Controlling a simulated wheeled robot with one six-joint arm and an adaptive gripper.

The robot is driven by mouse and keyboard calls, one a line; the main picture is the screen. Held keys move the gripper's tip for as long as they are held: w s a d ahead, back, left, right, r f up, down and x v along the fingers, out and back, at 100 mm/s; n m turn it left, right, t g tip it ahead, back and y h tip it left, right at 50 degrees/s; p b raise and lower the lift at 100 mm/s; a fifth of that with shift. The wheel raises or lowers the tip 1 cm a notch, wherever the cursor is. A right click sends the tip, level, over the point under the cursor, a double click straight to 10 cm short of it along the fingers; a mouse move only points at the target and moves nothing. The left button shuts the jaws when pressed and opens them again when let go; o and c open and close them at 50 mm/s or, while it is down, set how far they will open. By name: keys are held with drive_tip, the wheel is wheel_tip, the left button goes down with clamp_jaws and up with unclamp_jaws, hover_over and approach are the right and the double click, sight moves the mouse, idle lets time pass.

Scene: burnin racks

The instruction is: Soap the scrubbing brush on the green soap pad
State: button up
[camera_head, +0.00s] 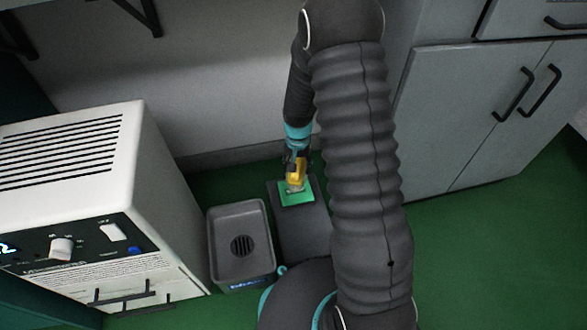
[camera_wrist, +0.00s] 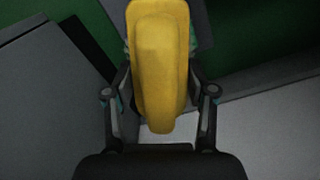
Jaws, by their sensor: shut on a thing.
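My gripper (camera_head: 296,163) is shut on the yellow scrubbing brush (camera_head: 296,178) and points down. In the wrist view the brush (camera_wrist: 160,65) fills the space between the two fingers of my gripper (camera_wrist: 160,48). The green soap pad (camera_head: 305,198) lies at the far end of a dark grey slab. The brush's lower end overlaps the pad in the head view; I cannot tell whether it touches or hovers just above. The bristles are not clearly visible, and the pad does not show clearly in the wrist view.
The dark grey slab (camera_head: 302,238) lies on the green floor (camera_head: 480,265). A grey basin with a round drain grate (camera_head: 222,252) stands just left of it. A white vented machine (camera_head: 160,190) stands further left. Grey cabinets (camera_head: 450,120) stand at the right, and a wall is behind.

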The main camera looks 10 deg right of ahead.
sight(295, 191)
drive_tip(key=shift+w+f+m+b, duration=0.2)
drive_tip(key=shift+w+f+m, duration=0.3)
drive_tip(key=shift+f+m, duration=1.8)
drive_tip(key=shift+w+f+m+b, duration=0.15)
drive_tip(key=shift+w+f+m, duration=0.3)
drive_tip(key=shift+f+m, duration=1.9)
drive_tip(key=shift+w+f+m+b, duration=0.2)
drive_tip(key=shift+w+f+m, duration=0.3)
drive_tip(key=shift+f+m, duration=1.8)
drive_tip(key=shift+f+b, duration=0.95)
drive_tip(key=shift+f, duration=0.25)
drive_tip(key=shift+r, duration=0.15)
drive_tip(key=shift+r+p, duration=1.9)
drive_tip(key=shift+r, duration=1.55)
drive_tip(key=shift+f, duration=0.15)
